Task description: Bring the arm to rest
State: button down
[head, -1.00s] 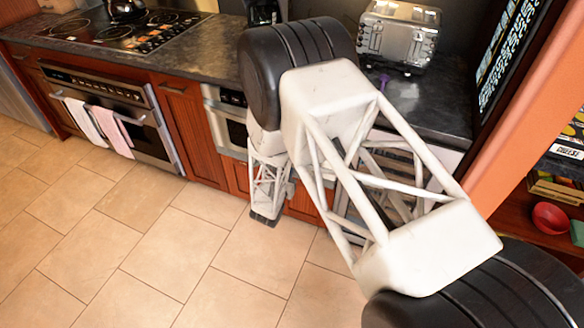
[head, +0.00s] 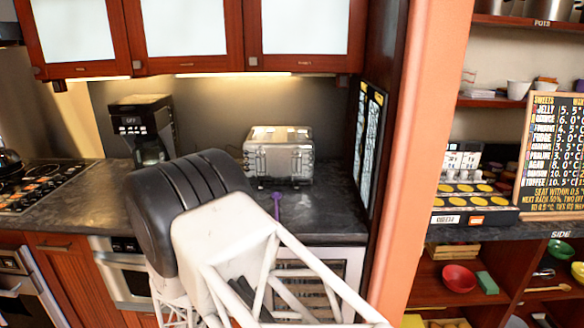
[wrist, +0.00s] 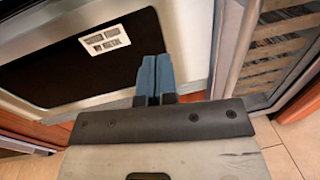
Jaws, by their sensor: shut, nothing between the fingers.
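My gripper (wrist: 155,80) is in the wrist view, its blue-tipped fingers pressed together with nothing between them. It points at the front of the microwave drawer (wrist: 75,60), a dark panel in a steel frame with a white label. I cannot tell whether the fingertips touch anything. In the head view the microwave drawer (head: 125,268) is under the counter, left of my arm, and looks closed. My arm (head: 225,235) crosses the lower middle of the head view, and the gripper is hidden there.
A steel toaster (head: 278,157), a coffee maker (head: 140,130) and a purple utensil (head: 276,203) are on the dark counter (head: 335,215). A glass-fronted rack cabinet (wrist: 285,45) stands right of the gripper. An orange wall edge (head: 425,150) and shelves (head: 450,245) are on the right.

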jog(key=d+r+m+g+h, duration=0.45)
jog(key=d+r+m, duration=0.25)
jog(key=d+r, duration=0.5)
jog(key=d+r+m+g+h, duration=0.5)
jog(key=d+r, duration=0.4)
jog(key=d, duration=0.5)
jog(key=s+d+r+m+g+y, duration=0.1)
jog(key=s+d+r+m+g, duration=0.1)
jog(key=s+d+r+m, duration=0.3)
jog(key=s+d+r+m+g+y, duration=0.1)
jog(key=s+d+r+m+g, duration=0.25)
jog(key=d, duration=0.45)
jog(key=s+d+r+m+y, duration=0.2)
jog(key=s+r+m+y, duration=0.1)
jog(key=s, duration=0.5)
jog(key=s+d+r+m+y, duration=0.2)
jog(key=s+m, duration=0.4)
jog(key=s, duration=0.3)
jog(key=s+d+r+m+y, duration=0.3)
jog(key=s+r+m+y, duration=0.1)
jog(key=s, duration=0.5)
jog(key=shift+r+m+y, duration=0.35)
jog(key=shift+r, duration=0.4)
